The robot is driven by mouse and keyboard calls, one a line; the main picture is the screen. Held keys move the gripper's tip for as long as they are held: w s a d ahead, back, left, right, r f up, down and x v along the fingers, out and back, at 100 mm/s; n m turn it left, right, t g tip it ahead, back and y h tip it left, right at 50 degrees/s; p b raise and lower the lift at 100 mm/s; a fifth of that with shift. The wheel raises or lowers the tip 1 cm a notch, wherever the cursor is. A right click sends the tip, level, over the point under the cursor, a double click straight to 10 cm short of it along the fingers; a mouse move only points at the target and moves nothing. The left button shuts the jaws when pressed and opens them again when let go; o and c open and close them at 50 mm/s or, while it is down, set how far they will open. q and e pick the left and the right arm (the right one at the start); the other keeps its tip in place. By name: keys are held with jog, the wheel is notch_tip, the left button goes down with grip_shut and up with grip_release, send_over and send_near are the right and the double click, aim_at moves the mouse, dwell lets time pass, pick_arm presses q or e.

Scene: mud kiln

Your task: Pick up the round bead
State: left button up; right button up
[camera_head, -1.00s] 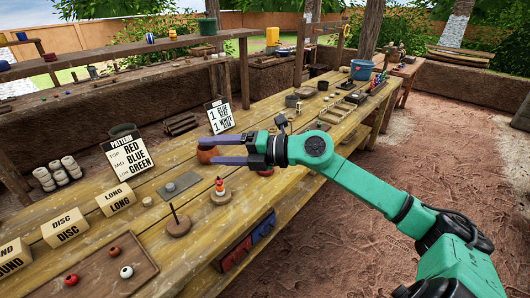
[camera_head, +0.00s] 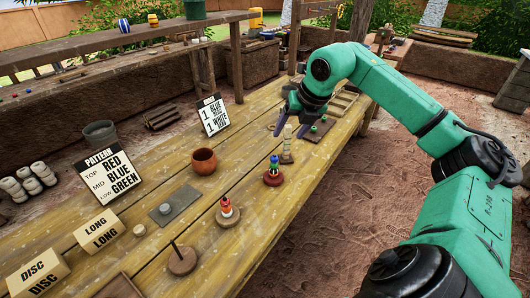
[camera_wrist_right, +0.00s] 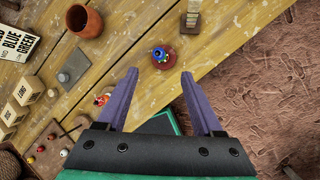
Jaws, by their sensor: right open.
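My right gripper (camera_head: 290,128) points down over the far part of the wooden bench, with its purple fingers apart and nothing between them. In the right wrist view the open fingers (camera_wrist_right: 158,85) have a blue and green bead stack (camera_wrist_right: 160,54) on a red base beyond their tips. That stack also stands in the head view (camera_head: 274,166). Several small round beads (camera_wrist_right: 40,149), red and light, lie in a tray at the lower left of the right wrist view. I cannot tell which one the task means. My left gripper is out of view.
The bench (camera_head: 240,240) also holds a red and white stack (camera_head: 226,206), a bare peg on a round base (camera_head: 182,262), a brown clay pot (camera_head: 204,161), a pattern sign (camera_head: 108,172) and labelled blocks (camera_head: 98,230). Bare boards lie between them.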

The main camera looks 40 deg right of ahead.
jog(key=p, duration=0.2)
send_near(276, 157)
jog(key=f, duration=0.2)
jog(key=p+x, duration=0.1)
jog(key=x, duration=0.2)
jog(key=w+p+x, duration=0.1)
jog(key=x, duration=0.2)
jog(key=shift+w+f, duration=0.1)
jog(key=shift+f, duration=0.05)
jog(key=shift+w+f, duration=0.1)
jog(key=shift+f, duration=0.1)
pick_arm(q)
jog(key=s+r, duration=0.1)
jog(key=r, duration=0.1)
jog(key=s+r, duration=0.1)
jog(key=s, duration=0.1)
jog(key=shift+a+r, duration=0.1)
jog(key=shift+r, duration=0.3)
pick_arm(e)
grip_shut()
